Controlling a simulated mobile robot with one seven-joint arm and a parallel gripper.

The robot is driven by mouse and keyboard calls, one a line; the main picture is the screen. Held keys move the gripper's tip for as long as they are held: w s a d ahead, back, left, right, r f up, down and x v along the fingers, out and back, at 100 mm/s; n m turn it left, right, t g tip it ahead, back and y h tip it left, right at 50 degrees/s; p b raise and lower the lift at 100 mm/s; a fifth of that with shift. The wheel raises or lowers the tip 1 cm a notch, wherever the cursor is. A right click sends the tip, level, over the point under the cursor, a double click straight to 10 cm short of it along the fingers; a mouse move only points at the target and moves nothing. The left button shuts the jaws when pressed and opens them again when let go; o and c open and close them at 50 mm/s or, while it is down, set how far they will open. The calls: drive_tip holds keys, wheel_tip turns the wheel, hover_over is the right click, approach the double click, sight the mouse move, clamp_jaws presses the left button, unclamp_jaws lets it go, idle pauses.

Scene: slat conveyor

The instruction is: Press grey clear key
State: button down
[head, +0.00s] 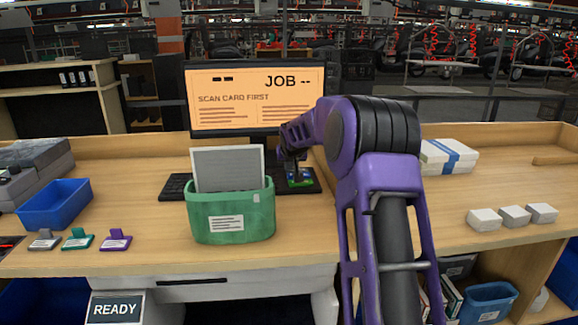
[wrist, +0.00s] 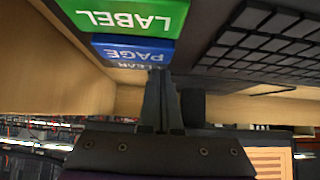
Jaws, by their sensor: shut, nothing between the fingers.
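The grey clear key (wrist: 128,66) is a narrow strip below the blue PAGE key (wrist: 130,51) and the green LABEL key (wrist: 125,17) in the wrist view; the lettering is upside down. My gripper (wrist: 160,76) is shut and empty, its fingertips at the right end of the clear key, partly covering it. I cannot tell whether they touch it. In the head view my gripper (head: 292,168) is over the far side of the key block; the green key (head: 300,184) and blue key show, and the grey key is hidden behind my gripper.
A black keyboard (wrist: 265,45) lies beside the keys. A monitor (head: 228,123) reading "SCAN CARD FIRST" stands behind. A green bin (head: 255,222) holding a grey panel stands in front left. Colored cards (head: 115,241) and a blue tray (head: 55,207) are further left.

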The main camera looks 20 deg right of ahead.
drive_tip(key=shift+s+f, duration=0.2)
drive_tip(key=shift+f, duration=0.45)
wheel_tip(320, 180, up, 6)
drive_tip(key=p, duration=0.3)
drive_tip(key=shift+w+f, duration=0.15)
drive_tip(key=shift+f, duration=0.1)
drive_tip(key=v, duration=0.9)
drive_tip(key=shift+s+r, duration=0.25)
drive_tip(key=shift+s, duration=0.05)
